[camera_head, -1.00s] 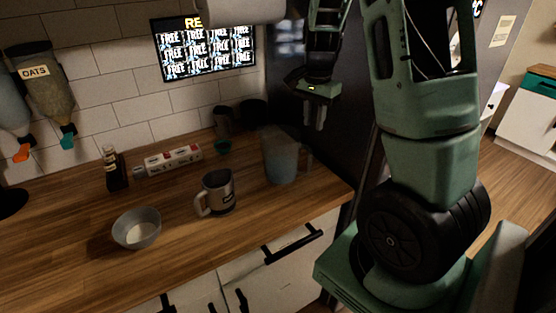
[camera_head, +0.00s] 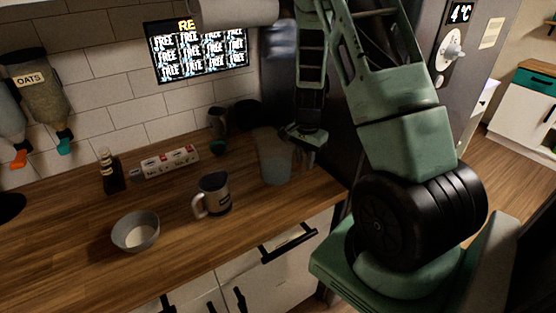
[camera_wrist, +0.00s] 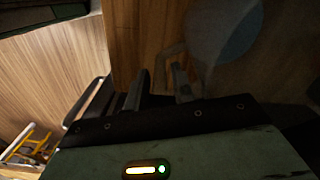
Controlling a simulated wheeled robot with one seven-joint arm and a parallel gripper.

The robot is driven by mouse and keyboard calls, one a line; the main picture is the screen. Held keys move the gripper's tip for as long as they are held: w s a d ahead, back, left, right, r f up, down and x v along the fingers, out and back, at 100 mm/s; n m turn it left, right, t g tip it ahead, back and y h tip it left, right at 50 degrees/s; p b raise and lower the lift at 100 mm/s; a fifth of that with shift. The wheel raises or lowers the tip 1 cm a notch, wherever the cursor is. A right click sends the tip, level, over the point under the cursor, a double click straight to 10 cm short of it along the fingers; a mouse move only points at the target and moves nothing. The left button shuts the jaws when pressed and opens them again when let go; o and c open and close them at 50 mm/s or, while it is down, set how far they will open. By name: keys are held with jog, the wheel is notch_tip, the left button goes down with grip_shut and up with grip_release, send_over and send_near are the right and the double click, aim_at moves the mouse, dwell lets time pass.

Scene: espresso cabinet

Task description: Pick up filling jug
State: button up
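The filling jug, which I take to be the translucent grey-blue jug (camera_head: 274,160), stands upright on the wooden counter near its right end. In the wrist view the jug (camera_wrist: 228,32) is at the top right, with its handle (camera_wrist: 172,52) pointing towards my fingers. My gripper (camera_head: 308,160) is just right of the jug at the handle side, low beside its upper part. In the wrist view my gripper's fingers (camera_wrist: 158,88) are apart with a gap between them. The handle is close to the fingertips; whether it lies between them I cannot tell.
A dark fridge side is close to the right.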

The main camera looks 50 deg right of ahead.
jog(key=shift+f, duration=0.1)
grip_shut()
dwell(0.3)
